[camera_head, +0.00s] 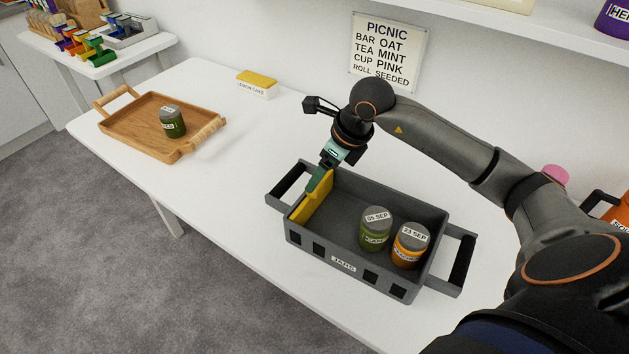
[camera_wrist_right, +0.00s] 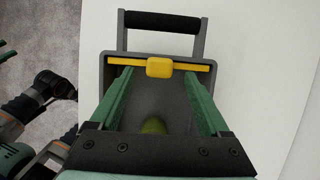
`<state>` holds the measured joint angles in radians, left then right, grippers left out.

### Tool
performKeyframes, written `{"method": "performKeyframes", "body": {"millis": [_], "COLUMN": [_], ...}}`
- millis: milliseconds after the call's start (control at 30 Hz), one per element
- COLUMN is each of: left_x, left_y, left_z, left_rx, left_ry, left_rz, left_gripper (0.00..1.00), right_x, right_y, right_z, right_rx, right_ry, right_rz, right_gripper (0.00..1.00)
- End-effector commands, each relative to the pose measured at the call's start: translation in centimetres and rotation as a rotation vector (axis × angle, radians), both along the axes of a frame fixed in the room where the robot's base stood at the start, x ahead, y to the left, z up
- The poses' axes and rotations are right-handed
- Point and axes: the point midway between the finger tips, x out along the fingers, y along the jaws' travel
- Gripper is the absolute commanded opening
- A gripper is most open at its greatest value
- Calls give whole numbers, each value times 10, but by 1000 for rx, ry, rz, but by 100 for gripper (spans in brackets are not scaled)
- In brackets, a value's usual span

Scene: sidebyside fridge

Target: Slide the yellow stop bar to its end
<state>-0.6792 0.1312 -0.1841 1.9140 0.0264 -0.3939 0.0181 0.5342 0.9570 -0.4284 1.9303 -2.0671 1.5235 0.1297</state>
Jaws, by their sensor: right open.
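The yellow stop bar (camera_head: 312,199) stands across the left end of the grey crate labelled JARS (camera_head: 300,238). In the right wrist view the bar (camera_wrist_right: 190,67) has a thick yellow knob (camera_wrist_right: 159,67) at its middle. My right gripper (camera_head: 321,178) is at the bar's top edge. In the wrist view its green fingers (camera_wrist_right: 162,74) are spread apart, one on each side of the knob, with gaps between. Contact with the bar cannot be told. Parts of my left arm seem to show at the wrist view's left edge; its jaws are unclear.
A green-labelled jar (camera_head: 376,229) and an orange jar (camera_head: 410,246) stand in the crate's right half. A wooden tray (camera_head: 140,133) with a green jar (camera_head: 172,122) and a lemon cake box (camera_head: 256,84) are farther left. White table (camera_head: 232,150) is clear between.

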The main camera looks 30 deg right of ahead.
Motion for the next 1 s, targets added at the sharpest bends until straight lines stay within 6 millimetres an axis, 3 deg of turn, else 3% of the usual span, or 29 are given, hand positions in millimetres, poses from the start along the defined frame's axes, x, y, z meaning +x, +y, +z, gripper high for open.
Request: {"method": "performKeyframes", "body": {"millis": [100, 300, 667, 1000], "left_x": [0, 0, 0, 0], "left_y": [0, 0, 0, 0], "left_z": [1, 2, 2, 2], "left_rx": [0, 0, 0, 0], "left_ry": [0, 0, 0, -1], "left_rz": [0, 0, 0, 0], "left_gripper": [50, 50, 50, 50], "right_x": [7, 15, 17, 17], "right_y": [4, 7, 8, 8], "right_z": [-21, -40, -44, -44], "right_rx": [3, 1, 1, 1], "right_ry": [4, 2, -1, -1], "right_rz": [1, 1, 0, 1], "right_gripper": [80, 80, 80, 42]}}
